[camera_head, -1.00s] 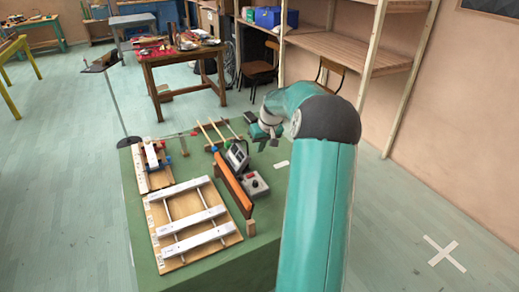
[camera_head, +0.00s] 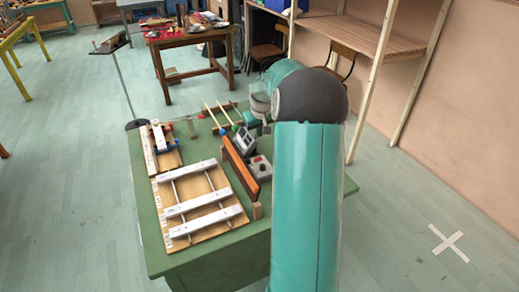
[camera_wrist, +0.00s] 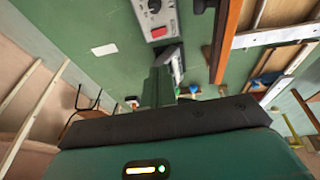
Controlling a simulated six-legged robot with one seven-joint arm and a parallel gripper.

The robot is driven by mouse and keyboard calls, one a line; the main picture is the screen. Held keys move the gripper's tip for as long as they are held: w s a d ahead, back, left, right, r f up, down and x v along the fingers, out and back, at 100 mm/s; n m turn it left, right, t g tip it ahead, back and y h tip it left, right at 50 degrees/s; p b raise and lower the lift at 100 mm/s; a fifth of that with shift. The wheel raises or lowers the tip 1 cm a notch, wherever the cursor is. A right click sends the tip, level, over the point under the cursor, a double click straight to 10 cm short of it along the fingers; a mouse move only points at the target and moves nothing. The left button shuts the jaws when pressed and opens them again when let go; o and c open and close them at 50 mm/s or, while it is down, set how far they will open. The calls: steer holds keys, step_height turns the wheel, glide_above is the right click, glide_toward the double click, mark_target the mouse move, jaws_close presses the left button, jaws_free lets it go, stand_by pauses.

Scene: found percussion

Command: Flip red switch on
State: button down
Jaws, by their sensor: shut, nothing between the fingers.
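The red switch (camera_wrist: 159,32) sits on a small grey control box (camera_wrist: 170,22) with a round knob, at the top of the wrist view. In the head view the grey box (camera_head: 260,170) lies on the green table, right of an upright brown board. My gripper (camera_wrist: 158,78) is shut and empty, its fingers pointing toward the box from below in the wrist view, apart from the switch. In the head view my arm mostly hides the gripper. I cannot tell which way the switch is tilted.
A wooden frame with white bars (camera_head: 200,205) fills the table's front left. A white card (camera_wrist: 104,49) lies on bare green tabletop beside the box.

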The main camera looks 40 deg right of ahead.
glide_toward(259, 158)
steer(key=x, duration=0.5)
steer(key=shift+w+f, duration=0.1)
steer(key=shift+w, duration=0.15)
steer(key=shift+d+f, duration=0.2)
steer(key=shift+f, duration=0.4)
steer(key=shift+s, duration=0.1)
